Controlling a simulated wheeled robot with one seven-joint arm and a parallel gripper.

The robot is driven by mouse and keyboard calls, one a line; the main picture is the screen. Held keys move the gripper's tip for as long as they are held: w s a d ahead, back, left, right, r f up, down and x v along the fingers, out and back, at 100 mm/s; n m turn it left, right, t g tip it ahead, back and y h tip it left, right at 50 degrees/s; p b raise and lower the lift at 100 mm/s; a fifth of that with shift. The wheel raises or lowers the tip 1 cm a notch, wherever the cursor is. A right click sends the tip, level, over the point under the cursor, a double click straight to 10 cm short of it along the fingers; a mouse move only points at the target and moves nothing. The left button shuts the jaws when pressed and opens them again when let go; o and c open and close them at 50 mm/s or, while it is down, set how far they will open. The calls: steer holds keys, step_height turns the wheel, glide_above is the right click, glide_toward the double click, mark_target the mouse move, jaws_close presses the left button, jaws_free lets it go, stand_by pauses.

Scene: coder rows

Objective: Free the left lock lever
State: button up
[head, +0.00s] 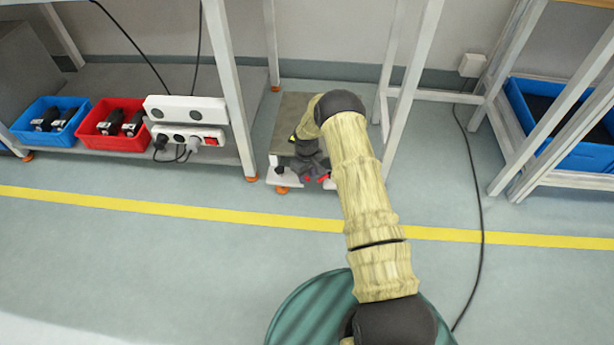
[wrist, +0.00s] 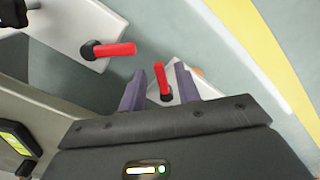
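A low stand (head: 294,110) with a grey top and white lower parts stands between the tables. Red levers show small at its front, partly hidden by my gripper (head: 310,162). In the wrist view, one red lever (wrist: 163,84) with a dark pivot lies between the two purple-grey fingers of my gripper (wrist: 160,85). The fingers are apart, with a gap visible at each side of the lever; this looks like the left one. The other red lever (wrist: 114,49) sticks out from a white bracket (wrist: 75,22), farther up and left in the picture, at another angle.
White table legs (head: 230,90) rise close on both sides of the stand. A blue bin (head: 50,121), a red bin (head: 110,125) and a white power strip (head: 188,136) sit on the left shelf. A black cable (head: 478,215) crosses the floor at right.

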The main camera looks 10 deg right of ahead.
jaws_close()
steer(key=shift+a+r+m+p, duration=0.1)
steer(key=shift+m+p, duration=0.2)
steer(key=shift+p, duration=0.1)
steer(key=m+p, duration=0.1)
steer(key=a+m+p, duration=0.1)
steer(key=m+p, duration=0.1)
steer(key=m, duration=0.1)
steer(key=shift+s+a, duration=0.15)
steer(key=shift+s, duration=0.15)
steer(key=m, duration=0.1)
steer(key=a+m+p, duration=0.1)
steer(key=m, duration=0.1)
steer(key=a+m, duration=0.1)
steer(key=m, duration=0.1)
steer(key=shift+w+p, duration=0.1)
steer(key=shift+p, duration=0.3)
steer(key=shift+m, duration=0.3)
